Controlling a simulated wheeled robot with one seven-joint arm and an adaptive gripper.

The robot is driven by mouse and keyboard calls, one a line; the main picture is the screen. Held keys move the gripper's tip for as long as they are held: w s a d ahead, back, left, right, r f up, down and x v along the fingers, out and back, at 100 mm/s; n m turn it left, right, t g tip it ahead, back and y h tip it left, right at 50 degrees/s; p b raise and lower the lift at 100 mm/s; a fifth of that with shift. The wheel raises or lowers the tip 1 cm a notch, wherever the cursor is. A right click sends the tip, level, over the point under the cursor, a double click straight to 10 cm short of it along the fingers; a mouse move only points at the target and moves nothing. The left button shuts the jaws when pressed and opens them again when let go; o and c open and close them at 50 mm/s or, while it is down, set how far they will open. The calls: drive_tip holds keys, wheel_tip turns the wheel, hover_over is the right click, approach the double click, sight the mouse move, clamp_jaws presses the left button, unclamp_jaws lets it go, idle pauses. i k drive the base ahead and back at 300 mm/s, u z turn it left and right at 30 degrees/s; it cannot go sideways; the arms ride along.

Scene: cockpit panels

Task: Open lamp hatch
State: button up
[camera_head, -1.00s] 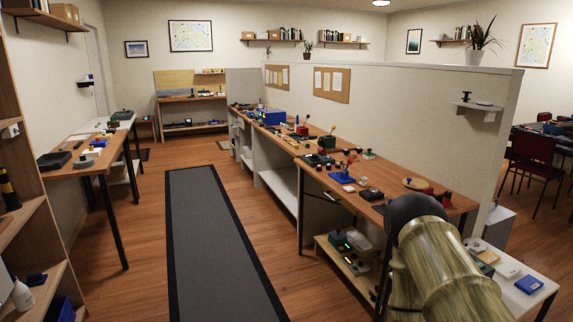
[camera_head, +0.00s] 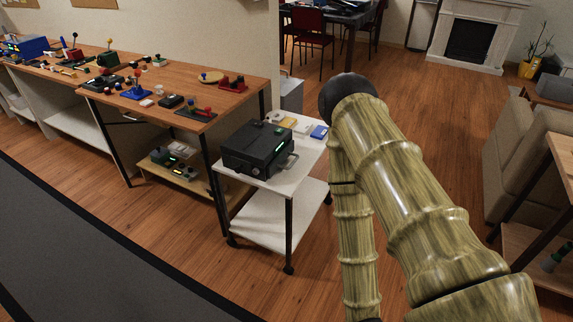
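No part is clearly recognisable as the lamp hatch. A black box-shaped device (camera_head: 250,152) stands on the white cart (camera_head: 305,160) in the middle of the view. It has a light metal handle (camera_head: 287,164) on its front right, a round knob and a small green light. I cannot tell whether the hatch belongs to it. My arm, in olive bamboo-like segments, crosses the view to the right of the cart. My gripper is not in view.
A long wooden bench (camera_head: 170,80) with several small levers and switch devices runs to the upper left. A low shelf (camera_head: 165,172) under it holds more devices. Open floor lies in front of the cart. A beige sofa (camera_head: 515,150) and wooden shelf stand at the right.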

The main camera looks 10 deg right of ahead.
sight(239, 168)
drive_tip(key=u, duration=0.5)
drive_tip(key=i, duration=0.7)
drive_tip(key=u, duration=0.4)
